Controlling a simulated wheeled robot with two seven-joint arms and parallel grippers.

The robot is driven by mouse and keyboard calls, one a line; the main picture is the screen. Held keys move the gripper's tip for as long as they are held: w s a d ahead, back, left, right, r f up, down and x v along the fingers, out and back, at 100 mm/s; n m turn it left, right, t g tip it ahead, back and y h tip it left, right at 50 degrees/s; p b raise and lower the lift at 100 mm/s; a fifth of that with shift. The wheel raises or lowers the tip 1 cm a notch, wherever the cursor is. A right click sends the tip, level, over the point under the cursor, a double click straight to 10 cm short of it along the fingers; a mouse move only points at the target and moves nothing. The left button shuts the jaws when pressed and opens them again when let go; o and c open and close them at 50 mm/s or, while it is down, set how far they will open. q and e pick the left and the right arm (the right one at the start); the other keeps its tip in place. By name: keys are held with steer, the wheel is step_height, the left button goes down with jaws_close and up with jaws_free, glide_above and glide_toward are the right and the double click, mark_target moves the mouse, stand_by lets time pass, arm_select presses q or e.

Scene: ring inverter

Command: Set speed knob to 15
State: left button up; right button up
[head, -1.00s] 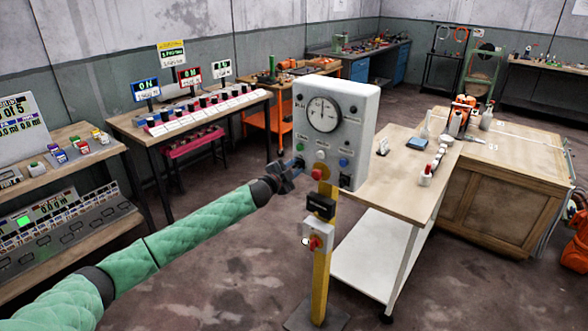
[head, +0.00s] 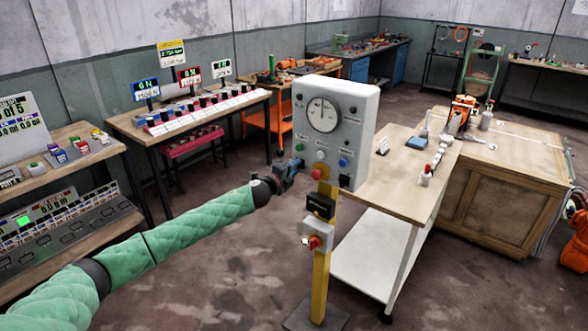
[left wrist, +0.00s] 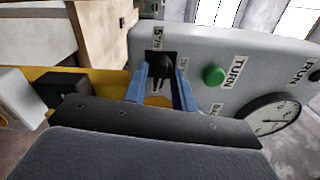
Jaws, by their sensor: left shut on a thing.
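The speed knob appears to be the black knob (left wrist: 160,66) on a dark square plate of the grey control box, in the left wrist view. Small labels beside it are sideways and too small to read surely. My left gripper (left wrist: 159,88) has its blue fingers on either side of the knob and is shut on it. In the head view my left gripper (head: 296,165) reaches the lower left of the control box (head: 358,105), where it hides the knob. My right gripper is not in view.
The box has a round gauge (head: 323,115), a red button (head: 320,169) and a green button (left wrist: 214,76). A yellow post (head: 321,265) carries it, with a smaller switch box (head: 317,236) below. A wooden workbench (head: 410,180) stands close on the right.

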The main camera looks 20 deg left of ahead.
arm_select(q)
steer(key=shift+f, duration=0.1)
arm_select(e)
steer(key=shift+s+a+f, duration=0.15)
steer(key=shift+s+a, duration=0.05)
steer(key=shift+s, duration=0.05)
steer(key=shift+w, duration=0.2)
